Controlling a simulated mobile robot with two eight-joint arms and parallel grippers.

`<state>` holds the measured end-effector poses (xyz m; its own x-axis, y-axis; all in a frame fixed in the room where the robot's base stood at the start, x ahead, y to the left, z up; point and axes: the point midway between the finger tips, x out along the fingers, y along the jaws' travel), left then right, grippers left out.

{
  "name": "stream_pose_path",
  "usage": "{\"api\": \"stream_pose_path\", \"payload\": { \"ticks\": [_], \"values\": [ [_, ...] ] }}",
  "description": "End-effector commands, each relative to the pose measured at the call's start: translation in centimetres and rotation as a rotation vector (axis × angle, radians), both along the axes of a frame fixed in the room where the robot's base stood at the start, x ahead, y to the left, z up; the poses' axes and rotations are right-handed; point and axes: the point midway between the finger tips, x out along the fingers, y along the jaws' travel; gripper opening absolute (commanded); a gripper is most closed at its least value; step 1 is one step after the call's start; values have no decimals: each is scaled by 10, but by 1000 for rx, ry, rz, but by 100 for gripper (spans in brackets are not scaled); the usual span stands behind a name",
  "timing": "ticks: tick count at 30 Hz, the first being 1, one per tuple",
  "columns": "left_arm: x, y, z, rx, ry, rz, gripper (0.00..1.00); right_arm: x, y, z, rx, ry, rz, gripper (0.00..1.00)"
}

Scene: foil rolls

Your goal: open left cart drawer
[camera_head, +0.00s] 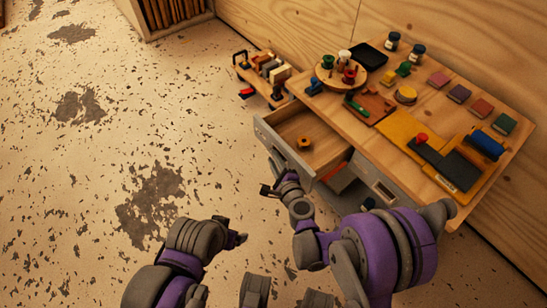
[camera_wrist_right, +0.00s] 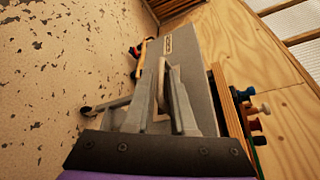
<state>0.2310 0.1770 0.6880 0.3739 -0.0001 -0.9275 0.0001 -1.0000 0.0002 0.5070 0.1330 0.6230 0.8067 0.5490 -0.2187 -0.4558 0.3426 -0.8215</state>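The left cart drawer (camera_head: 316,133) is pulled out from under the wooden cart top, with an orange nut-like piece (camera_head: 304,143) inside. Its grey front panel (camera_wrist_right: 188,55) fills the middle of the right wrist view. My right gripper (camera_head: 270,187) is at the outer face of this front. In the right wrist view its two fingers (camera_wrist_right: 167,90) close around the pale drawer handle (camera_wrist_right: 161,108); the exact contact is partly hidden. My left gripper (camera_head: 240,238) is low in the head view, away from the cart, and its finger opening is not clear.
The cart top (camera_head: 325,103) carries jars, coloured blocks and a yellow tray (camera_head: 399,127). A second grey drawer front (camera_head: 378,188) is to the right. A small rack (camera_head: 262,88) stands beyond the open drawer. The speckled floor at left is clear.

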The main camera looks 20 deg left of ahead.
Motion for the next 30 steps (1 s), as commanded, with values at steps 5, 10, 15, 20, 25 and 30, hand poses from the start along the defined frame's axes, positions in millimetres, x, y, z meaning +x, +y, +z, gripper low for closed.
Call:
{"api": "stream_pose_path", "payload": {
  "ticks": [5,10,15,20,25,30],
  "values": [
    [-1,0,6,0,-2,0,82,-29,-20,9,0,0,0,24],
    [-1,0,9,0,-3,0,82,-56,-39,16,1,0,-2,24],
    [-1,0,10,0,-3,0,82,-73,-50,20,1,1,0,24],
    [-1,0,11,0,-3,0,82,-78,-53,22,0,0,0,24],
    [-1,0,11,0,-3,0,82,-78,-53,22,0,0,0,24],
    [-1,0,11,0,-3,0,82,-78,-53,22,0,0,0,24]
  ]
}}
